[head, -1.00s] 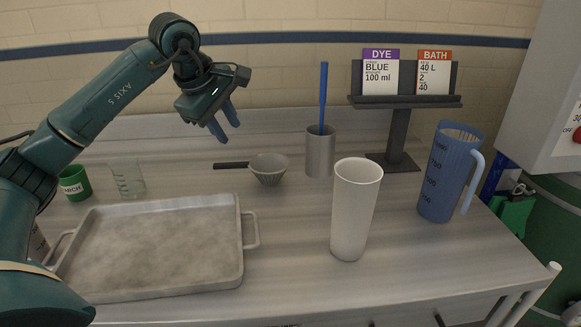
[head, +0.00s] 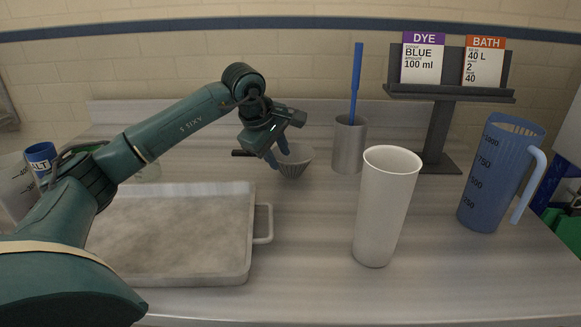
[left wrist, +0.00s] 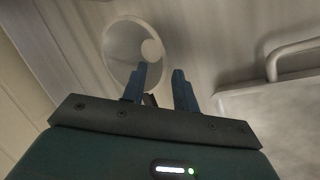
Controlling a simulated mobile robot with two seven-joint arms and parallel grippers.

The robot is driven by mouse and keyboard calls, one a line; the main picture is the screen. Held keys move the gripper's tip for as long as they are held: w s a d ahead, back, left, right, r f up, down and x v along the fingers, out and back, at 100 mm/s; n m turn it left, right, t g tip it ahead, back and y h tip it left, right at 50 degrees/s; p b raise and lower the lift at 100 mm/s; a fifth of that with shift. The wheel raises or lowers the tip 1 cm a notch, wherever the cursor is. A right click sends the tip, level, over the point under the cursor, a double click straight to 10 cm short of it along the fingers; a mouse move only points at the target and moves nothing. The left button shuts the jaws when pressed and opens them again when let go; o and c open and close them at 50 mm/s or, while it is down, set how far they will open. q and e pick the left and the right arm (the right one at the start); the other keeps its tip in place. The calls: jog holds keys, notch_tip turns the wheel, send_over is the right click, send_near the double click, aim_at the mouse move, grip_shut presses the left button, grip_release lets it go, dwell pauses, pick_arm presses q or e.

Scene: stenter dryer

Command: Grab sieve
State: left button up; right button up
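The sieve (head: 296,164) is a small grey bowl with a dark handle (head: 241,153) pointing left, on the metal table behind the tray. In the left wrist view its round bowl (left wrist: 117,52) shows just beyond the fingertips. My left gripper (head: 279,156) is open at the sieve, its fingers overlapping the bowl's left side in the head view. In the left wrist view its fingers (left wrist: 160,75) are apart, and a short dark piece, seemingly the handle, shows between them. I cannot tell whether they touch it. My right gripper is not in view.
A grey tray (head: 262,224) lies in front, left of a tall white cup (head: 384,208). A metal cup (head: 348,148) with a blue rod stands right of the sieve. A card stand (head: 440,120) and a blue jug (head: 494,180) are farther right.

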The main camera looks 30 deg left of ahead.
aim_at(282, 164)
pick_arm(q)
jog(key=x, duration=0.4)
jog(key=shift+f, duration=0.15)
jog(key=shift+s, duration=0.1)
jog(key=shift+c, duration=0.4)
grip_shut()
